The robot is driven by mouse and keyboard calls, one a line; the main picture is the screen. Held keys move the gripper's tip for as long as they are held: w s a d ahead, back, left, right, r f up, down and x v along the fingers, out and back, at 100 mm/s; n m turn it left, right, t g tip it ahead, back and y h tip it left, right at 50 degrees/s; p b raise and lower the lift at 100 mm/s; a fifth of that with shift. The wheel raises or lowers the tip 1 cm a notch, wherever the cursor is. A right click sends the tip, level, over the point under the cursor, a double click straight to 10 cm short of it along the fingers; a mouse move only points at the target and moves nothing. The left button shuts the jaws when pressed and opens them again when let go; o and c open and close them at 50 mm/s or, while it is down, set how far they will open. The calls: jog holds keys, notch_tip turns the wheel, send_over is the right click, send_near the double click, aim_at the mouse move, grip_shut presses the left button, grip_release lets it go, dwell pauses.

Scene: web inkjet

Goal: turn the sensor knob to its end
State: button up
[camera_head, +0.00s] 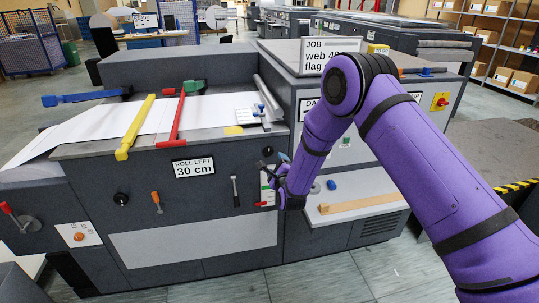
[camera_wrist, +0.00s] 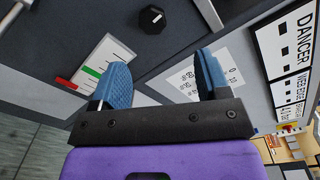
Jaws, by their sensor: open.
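A round black knob (camera_head: 268,152) sits on the dark front of the machine, above a white gauge strip (camera_head: 265,180) with red and green marks. In the wrist view this knob (camera_wrist: 152,19) has a white pointer line and lies beyond the fingertips, near the top edge. No label reading "sensor" is legible. My gripper (camera_head: 279,164) is just below the knob and in front of the panel. A white plate with printed numbers (camera_wrist: 185,82) is partly hidden behind the right finger.
Another black knob (camera_head: 121,198), an orange lever (camera_head: 157,201) and a grey-handled lever (camera_head: 235,190) are on the same panel. A white shelf (camera_head: 365,190) with a wooden bar (camera_head: 358,203) projects at right. Yellow (camera_head: 136,127) and red (camera_head: 178,117) bars lie across the paper above.

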aim_at(269, 153)
jog(key=shift+m, duration=0.3)
jog(key=x, duration=0.3)
jog(key=f+x, duration=0.1)
jog(key=x, duration=0.6)
jog(key=shift+w+a+f, duration=0.15)
jog(key=shift+w+a, duration=0.05)
jog(key=shift+a, duration=0.1)
jog(key=c, duration=0.9)
jog(key=shift+c, duration=0.2)
